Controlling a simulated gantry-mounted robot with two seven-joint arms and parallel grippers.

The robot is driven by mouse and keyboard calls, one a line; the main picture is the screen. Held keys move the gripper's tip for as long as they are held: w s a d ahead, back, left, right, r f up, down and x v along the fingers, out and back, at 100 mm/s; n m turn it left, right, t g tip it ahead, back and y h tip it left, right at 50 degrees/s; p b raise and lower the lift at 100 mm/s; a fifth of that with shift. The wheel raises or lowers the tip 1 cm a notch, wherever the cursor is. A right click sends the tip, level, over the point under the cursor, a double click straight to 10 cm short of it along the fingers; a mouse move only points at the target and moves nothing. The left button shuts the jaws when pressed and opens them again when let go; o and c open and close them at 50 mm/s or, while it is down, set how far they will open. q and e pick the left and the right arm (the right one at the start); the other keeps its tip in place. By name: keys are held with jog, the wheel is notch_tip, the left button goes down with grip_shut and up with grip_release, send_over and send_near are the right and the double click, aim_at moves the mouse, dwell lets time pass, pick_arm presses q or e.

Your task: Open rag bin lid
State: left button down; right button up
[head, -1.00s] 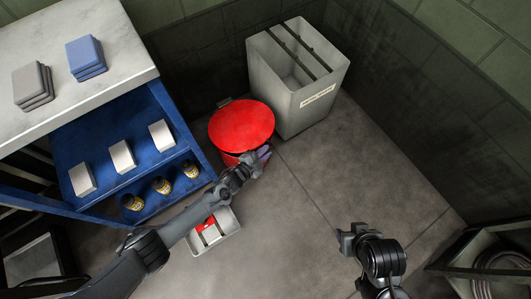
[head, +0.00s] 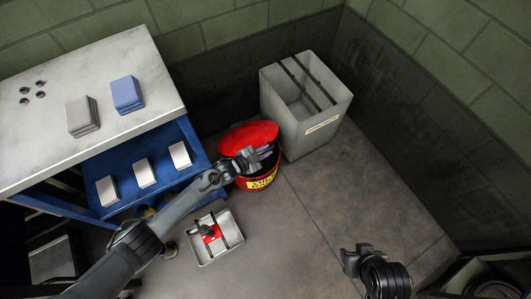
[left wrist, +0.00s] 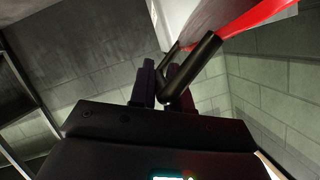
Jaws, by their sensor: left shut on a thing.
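The red rag bin (head: 262,182) stands on the floor with a yellow label on its front. Its red lid (head: 247,138) is tilted up, hinged at the back, with a dark gap over the rim. My left gripper (head: 263,154) is at the bin's opening. In the left wrist view its fingers (left wrist: 162,85) are shut on a black bar-like handle (left wrist: 192,70), which runs up to the red lid (left wrist: 262,17). My right gripper (head: 352,260) hangs over the floor at lower right, away from the bin; its jaw opening is unclear.
A tall grey waste bin (head: 322,128) stands right behind the rag bin. A blue cart (head: 115,172) with a grey top is at left. A grey tray (head: 236,240) with a red item lies on the floor in front.

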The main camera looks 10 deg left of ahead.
pick_arm(q)
jog(key=c, duration=1.2)
grip_release()
jog(key=shift+a, duration=0.1)
jog(key=shift+o, duration=0.2)
jog(key=shift+s+a+r+p, duration=0.3)
jog(key=shift+s+r+p, duration=0.1)
jog(key=shift+p, duration=0.15)
jog(key=p+v, duration=0.5)
jog(key=v, duration=0.4)
jog(key=shift+s+a, duration=0.25)
jog(key=shift+f, duration=0.1)
